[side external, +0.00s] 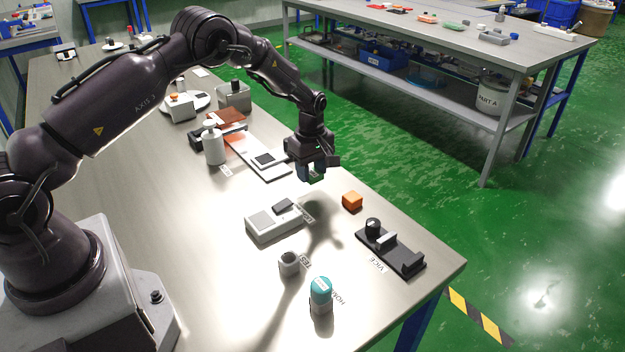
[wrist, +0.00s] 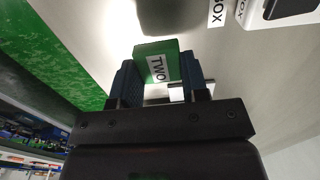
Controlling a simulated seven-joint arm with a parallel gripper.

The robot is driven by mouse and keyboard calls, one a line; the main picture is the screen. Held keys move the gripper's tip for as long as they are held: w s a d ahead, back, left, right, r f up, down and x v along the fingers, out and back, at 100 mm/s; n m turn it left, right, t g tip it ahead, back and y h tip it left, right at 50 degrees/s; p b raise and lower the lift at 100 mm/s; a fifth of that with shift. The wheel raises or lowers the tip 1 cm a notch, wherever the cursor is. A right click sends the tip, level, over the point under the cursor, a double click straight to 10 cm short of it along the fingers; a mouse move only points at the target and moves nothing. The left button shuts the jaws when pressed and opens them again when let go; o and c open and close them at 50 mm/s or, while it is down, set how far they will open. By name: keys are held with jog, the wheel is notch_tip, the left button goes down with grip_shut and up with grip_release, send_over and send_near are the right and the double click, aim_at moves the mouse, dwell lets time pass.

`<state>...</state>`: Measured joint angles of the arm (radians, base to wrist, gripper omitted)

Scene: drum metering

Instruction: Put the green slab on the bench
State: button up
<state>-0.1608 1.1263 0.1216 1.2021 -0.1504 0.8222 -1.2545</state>
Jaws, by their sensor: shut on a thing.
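My gripper (side external: 312,168) hangs above the right side of the bench (side external: 150,225), behind the grey box-shaped device. In the wrist view my gripper (wrist: 157,78) is shut on a green slab (wrist: 145,50) with a white label reading TWO. The slab sits between the two blue fingers and sticks out past their tips. In the side view the slab is mostly hidden by the fingers. A shadow of the arm falls on the bench below, and the gripper appears clear of the surface.
An orange block (side external: 352,201) and a black vice (side external: 390,250) are at right. The grey device (side external: 275,221), a small grey cup (side external: 289,264) and a teal-capped container (side external: 320,297) stand nearer. A white bottle (side external: 214,147) is behind. Bare bench lies left of the device.

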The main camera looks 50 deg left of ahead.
aim_at(313, 171)
jog(key=shift+w+f, duration=0.15)
jog(key=shift+f, duration=1.65)
jog(key=shift+f, duration=0.1)
jog(key=o, duration=0.9)
